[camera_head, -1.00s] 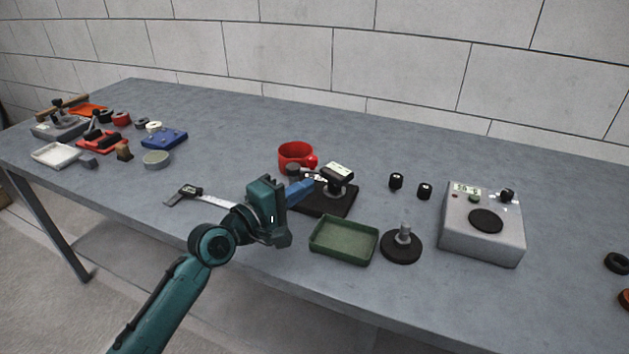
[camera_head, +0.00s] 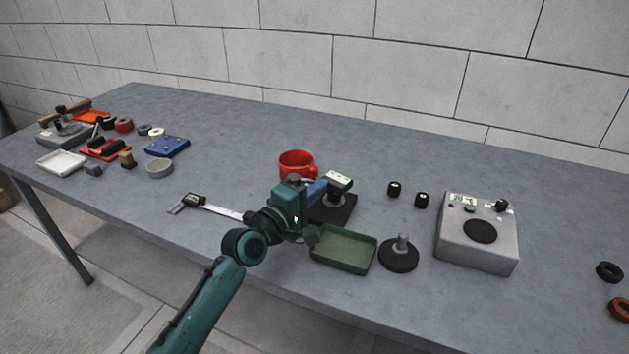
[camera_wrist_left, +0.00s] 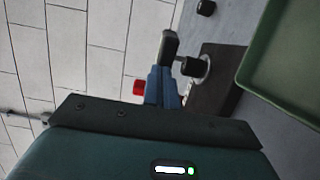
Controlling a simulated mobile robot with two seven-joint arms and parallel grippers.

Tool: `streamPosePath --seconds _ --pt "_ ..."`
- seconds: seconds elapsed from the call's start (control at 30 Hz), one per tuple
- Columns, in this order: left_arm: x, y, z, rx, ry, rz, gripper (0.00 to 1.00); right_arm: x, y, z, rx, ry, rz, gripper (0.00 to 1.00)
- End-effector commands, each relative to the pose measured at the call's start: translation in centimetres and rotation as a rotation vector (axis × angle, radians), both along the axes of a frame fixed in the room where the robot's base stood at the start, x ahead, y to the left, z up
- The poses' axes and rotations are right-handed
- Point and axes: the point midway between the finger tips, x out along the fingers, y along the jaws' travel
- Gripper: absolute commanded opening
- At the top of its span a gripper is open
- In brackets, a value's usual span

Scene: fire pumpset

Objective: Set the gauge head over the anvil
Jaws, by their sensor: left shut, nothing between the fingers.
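The gauge stand has a black base (camera_head: 340,210) on the table. Its gauge head (camera_head: 340,181), a dark block with a pale display on top, sits above the base. My left gripper (camera_head: 318,190) has blue fingers, shut and empty, at the left side of the gauge head. In the left wrist view the blue fingers (camera_wrist_left: 165,88) end close beside a dark upright slab, which looks like the gauge head (camera_wrist_left: 169,46). Contact cannot be told. A black knob and a shiny round piece show by the base (camera_wrist_left: 213,82). The anvil is not clearly visible in the head view. My right gripper is not in view.
A red mug (camera_head: 297,163) stands just behind my left gripper. A green tray (camera_head: 343,249) and a black disc with a post (camera_head: 398,255) are in front. A grey box (camera_head: 478,240) stands right. A caliper (camera_head: 205,206) lies left. Free table lies behind the mug.

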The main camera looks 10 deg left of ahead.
Motion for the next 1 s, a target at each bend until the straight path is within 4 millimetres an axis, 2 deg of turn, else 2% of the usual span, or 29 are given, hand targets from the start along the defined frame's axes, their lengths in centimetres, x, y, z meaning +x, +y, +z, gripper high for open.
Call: streamPosePath --seconds 0.03,0.3,0.5,1.0 --pt "0.1 -0.3 1.0 -0.005 0.005 0.025 0.0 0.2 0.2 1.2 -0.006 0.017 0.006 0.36" --pt "0.9 -0.7 0.5 -0.001 0.003 0.158 0.0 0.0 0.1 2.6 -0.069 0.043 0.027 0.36" --pt "1.7 -1.0 0.0 0.005 0.001 0.172 0.0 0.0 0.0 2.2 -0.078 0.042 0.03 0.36" --pt "1.5 -1.1 0.0 0.004 0.003 0.17 0.0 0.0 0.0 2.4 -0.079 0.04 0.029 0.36"
